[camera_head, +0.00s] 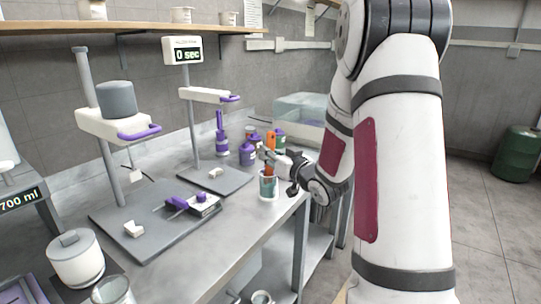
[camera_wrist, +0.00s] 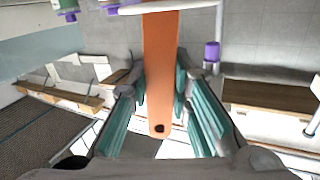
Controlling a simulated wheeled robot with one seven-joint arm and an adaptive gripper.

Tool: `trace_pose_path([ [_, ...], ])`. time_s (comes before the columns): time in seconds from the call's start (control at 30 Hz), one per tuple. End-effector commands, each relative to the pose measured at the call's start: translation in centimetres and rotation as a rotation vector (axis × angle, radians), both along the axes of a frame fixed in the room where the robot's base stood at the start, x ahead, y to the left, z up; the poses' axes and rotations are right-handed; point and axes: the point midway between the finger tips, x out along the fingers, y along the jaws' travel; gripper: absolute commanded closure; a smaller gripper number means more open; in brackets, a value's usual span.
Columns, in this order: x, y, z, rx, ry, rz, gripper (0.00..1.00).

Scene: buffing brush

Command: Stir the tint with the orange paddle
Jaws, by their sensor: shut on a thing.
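The orange paddle (camera_wrist: 160,60) is between the teal-padded fingers of my gripper (camera_wrist: 161,95) in the wrist view, its holed end towards the camera. In the head view the paddle (camera_head: 270,141) stands roughly upright at my gripper (camera_head: 268,155), which is shut on it. A glass beaker (camera_head: 268,186) with teal tint stands right below, near the table's right edge. The paddle's lower end is hard to make out, so I cannot tell how deep it reaches into the beaker.
Purple and white bottles (camera_head: 247,153) stand close behind my gripper. A stand with a timer display (camera_head: 187,50) is to the left, beside another stand holding a grey pot (camera_head: 116,99). Bare grey tabletop (camera_head: 222,237) lies in front.

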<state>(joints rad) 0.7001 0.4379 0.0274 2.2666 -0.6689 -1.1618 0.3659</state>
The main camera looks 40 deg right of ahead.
Motion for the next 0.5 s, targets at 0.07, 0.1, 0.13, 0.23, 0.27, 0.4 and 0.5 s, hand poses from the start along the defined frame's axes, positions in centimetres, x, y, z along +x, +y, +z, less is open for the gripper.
trace_pose_path([
  [0.07,-0.1,-0.1,0.9,-0.001,-0.001,0.000,1.00],
  [0.1,-0.1,-0.1,1.2,-0.001,-0.001,0.000,1.00],
  [0.13,-0.1,-0.1,1.4,0.000,-0.001,0.000,1.00],
  [0.23,0.0,-0.2,2.2,0.000,-0.001,0.001,1.00],
  [0.27,0.0,-0.2,2.4,0.000,-0.002,0.001,1.00],
  [0.4,0.0,-0.3,3.4,-0.001,-0.001,0.001,1.00],
  [0.5,0.1,-0.4,4.1,-0.001,-0.001,0.001,1.00],
])
